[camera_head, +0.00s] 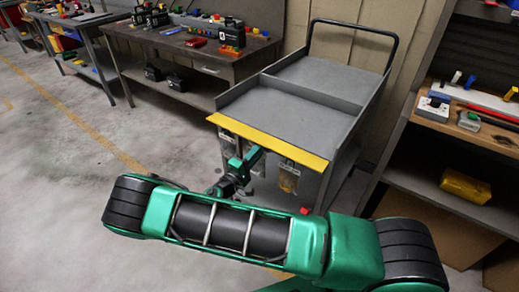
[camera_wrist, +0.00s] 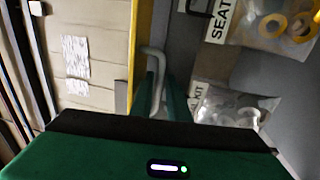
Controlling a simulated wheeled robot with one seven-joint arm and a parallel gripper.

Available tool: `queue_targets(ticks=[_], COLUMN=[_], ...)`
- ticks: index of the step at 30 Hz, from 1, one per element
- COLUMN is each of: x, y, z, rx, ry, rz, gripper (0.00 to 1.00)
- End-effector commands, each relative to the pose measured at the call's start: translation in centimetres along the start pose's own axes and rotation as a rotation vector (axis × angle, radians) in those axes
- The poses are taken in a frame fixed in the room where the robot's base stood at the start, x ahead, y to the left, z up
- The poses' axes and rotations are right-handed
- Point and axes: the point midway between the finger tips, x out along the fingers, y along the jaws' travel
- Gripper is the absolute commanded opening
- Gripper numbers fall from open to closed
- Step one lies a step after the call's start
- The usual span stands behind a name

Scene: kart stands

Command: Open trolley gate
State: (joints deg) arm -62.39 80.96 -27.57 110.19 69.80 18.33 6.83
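The grey trolley (camera_head: 305,105) stands ahead of me, with a raised rim around its top. Its near side is the gate (camera_head: 268,140), topped by a yellow strip, which looks closed. The yellow strip also runs upright in the wrist view (camera_wrist: 144,25). My gripper (camera_head: 254,155) is at the gate's front face, just under the yellow strip. In the wrist view a bent grey handle (camera_wrist: 156,66) lies between my close-set green fingers, which appear shut on it. The fingertips' contact is partly hidden. Labelled clear bags (camera_wrist: 225,105) hang beside the handle.
A workbench (camera_head: 222,66) with black boxes and small parts stands behind left. A shelf unit (camera_head: 415,150) with a yellow box (camera_head: 465,186) is close on the right. Open concrete floor (camera_head: 60,170) with a yellow line lies to the left.

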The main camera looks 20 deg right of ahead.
Motion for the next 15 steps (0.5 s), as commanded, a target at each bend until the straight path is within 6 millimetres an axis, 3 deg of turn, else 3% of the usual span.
queue_targets(ticks=[11,13,15], x=[0.56,0.55,0.54], y=[0.03,0.02,0.00], z=[-0.02,-0.02,-0.02], rx=[0.000,0.000,0.000], ry=[0.001,0.001,0.001], rz=[0.000,0.000,0.000], gripper=[0.15,0.01,0.00])
